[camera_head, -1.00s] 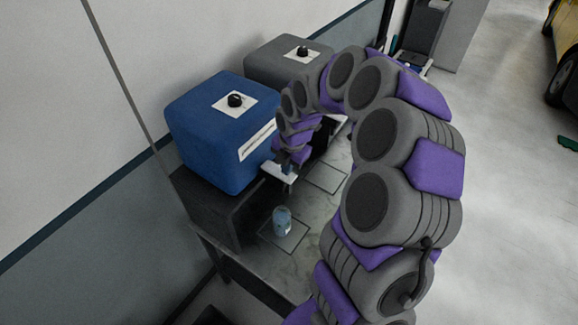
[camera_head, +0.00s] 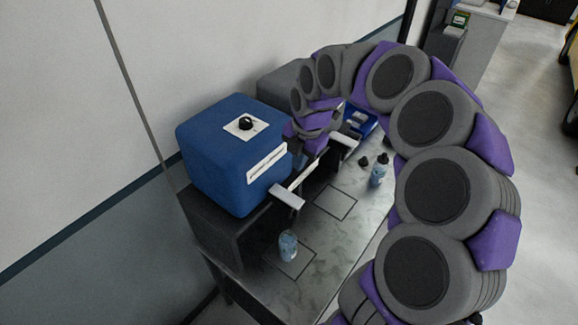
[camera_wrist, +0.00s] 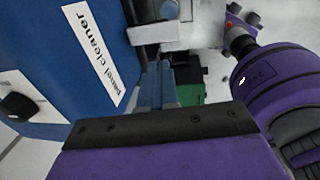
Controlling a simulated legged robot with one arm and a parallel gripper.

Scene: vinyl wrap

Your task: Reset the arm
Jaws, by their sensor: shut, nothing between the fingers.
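My arm arches in from the right in the head view. My gripper (camera_head: 303,172) hangs just right of the blue tank (camera_head: 222,170), close to that tank's pale dispenser tap (camera_head: 288,197). In the wrist view its narrow blue-grey fingers (camera_wrist: 160,82) are together with nothing between them. The blue tank (camera_wrist: 55,50), labelled "panel cleaner", fills the left of that view. The tap (camera_wrist: 165,32) shows beyond the fingertips; I cannot tell whether they touch it.
Another bottle (camera_head: 378,172) stands farther back, beside a small black object (camera_head: 364,161). A grey tank (camera_head: 280,88) and blue bin (camera_head: 362,122) are behind. Open floor is to the right.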

